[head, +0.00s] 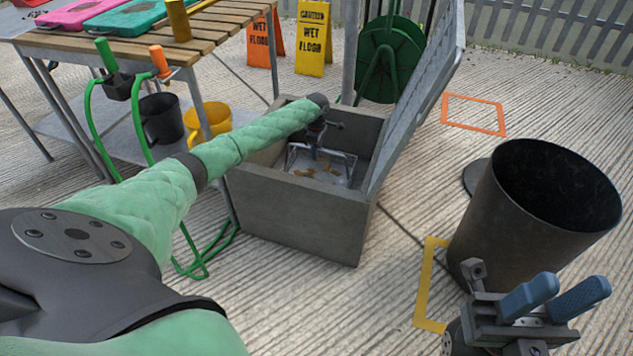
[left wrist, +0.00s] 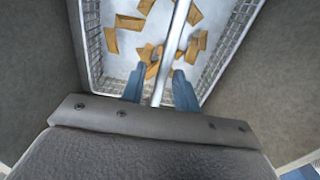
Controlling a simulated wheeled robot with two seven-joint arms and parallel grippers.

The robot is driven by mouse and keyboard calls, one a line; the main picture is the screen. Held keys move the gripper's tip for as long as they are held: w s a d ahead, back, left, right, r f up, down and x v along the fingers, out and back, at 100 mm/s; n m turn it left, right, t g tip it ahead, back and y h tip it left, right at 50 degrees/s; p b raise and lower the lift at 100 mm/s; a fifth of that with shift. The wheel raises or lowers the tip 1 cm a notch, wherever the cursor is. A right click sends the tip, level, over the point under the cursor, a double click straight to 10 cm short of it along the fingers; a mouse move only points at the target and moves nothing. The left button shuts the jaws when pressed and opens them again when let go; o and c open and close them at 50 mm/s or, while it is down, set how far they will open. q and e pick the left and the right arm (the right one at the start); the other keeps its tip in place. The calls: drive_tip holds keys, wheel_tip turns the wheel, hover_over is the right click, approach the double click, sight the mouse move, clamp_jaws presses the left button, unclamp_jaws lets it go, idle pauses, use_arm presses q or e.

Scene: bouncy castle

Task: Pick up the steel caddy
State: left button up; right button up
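The steel caddy (head: 322,178) sits inside an open grey box (head: 300,228). In the left wrist view it is a wire-mesh basket (left wrist: 95,45) with a pale bottom, several small orange-brown pieces (left wrist: 196,45) and a metal handle bar (left wrist: 172,55) across it. My left gripper (head: 318,128) is reaching down into the box above the caddy. In the left wrist view its two blue fingers (left wrist: 159,88) stand apart, one on each side of the handle bar, and I cannot tell whether they touch it. My right gripper (head: 572,290) is open and empty at the lower right.
The box's lid (head: 415,100) stands raised on its right side. A dark bin (head: 510,230) stands near my right gripper. A slatted table (head: 215,30) is at the upper left, with mugs below. Wet-floor signs (head: 313,40) and a green hose reel (head: 390,55) stand behind the box.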

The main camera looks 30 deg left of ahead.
use_arm(q)
drive_tip(key=shift+c, duration=0.4)
clamp_jaws()
idle(0.9)
